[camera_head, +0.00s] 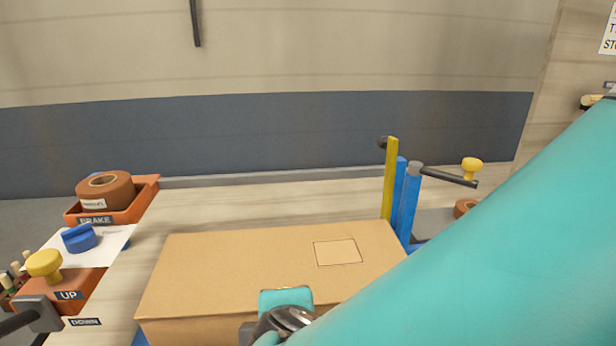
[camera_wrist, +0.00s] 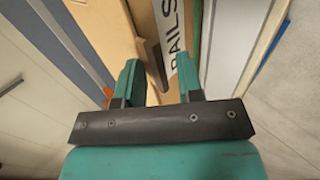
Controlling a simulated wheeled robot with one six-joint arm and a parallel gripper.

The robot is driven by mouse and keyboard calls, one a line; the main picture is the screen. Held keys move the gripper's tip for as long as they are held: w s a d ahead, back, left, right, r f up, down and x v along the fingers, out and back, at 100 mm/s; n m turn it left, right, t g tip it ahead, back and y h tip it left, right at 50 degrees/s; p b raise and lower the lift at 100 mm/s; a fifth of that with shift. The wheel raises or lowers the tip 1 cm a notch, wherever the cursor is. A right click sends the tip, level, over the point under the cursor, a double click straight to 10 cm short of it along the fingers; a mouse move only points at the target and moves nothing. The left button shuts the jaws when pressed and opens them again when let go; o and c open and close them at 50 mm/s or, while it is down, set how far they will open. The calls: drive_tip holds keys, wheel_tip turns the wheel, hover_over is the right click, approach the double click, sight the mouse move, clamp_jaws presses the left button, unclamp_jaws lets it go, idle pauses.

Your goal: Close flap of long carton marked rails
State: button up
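A long brown carton (camera_head: 220,265) lies on the bench in the head view. Its top looks flat, with a square outline near the right end. The wrist view shows a tan carton face (camera_wrist: 100,30) and a white label (camera_wrist: 183,45) reading RAILS. A narrow brown strip of board, possibly the flap, stands beside the label; I cannot tell how far it is folded. My gripper (camera_wrist: 160,80) has its two teal fingers apart in front of the label, with no clear contact. In the head view, my teal gripper end and arm cover the carton's near side.
Yellow and blue posts (camera_head: 390,180) rise behind the carton's right end. The bench behind the carton is clear.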

wheel_tip(320, 180, up, 20)
drive_tip(key=p, duration=1.6)
drive_tip(key=shift+f+p, duration=0.25)
drive_tip(key=shift+p, duration=0.1)
drive_tip(key=shift+a, duration=0.1)
drive_tip(key=w+d+f+m+g+b, duration=0.1)
drive_tip(key=d+f+m+g+b, duration=0.1)
drive_tip(key=d+m+g, duration=0.65)
drive_tip(key=s+d+r+m+y+b, duration=0.1)
drive_tip(key=s+d+r+m+y, duration=0.2)
drive_tip(key=s+d, duration=0.4)
drive_tip(key=shift+s+d+r+m+b, duration=0.3)
drive_tip(key=shift+d+r+m, duration=0.25)
drive_tip(key=shift+d, duration=0.6)
drive_tip(key=shift+g, duration=0.25)
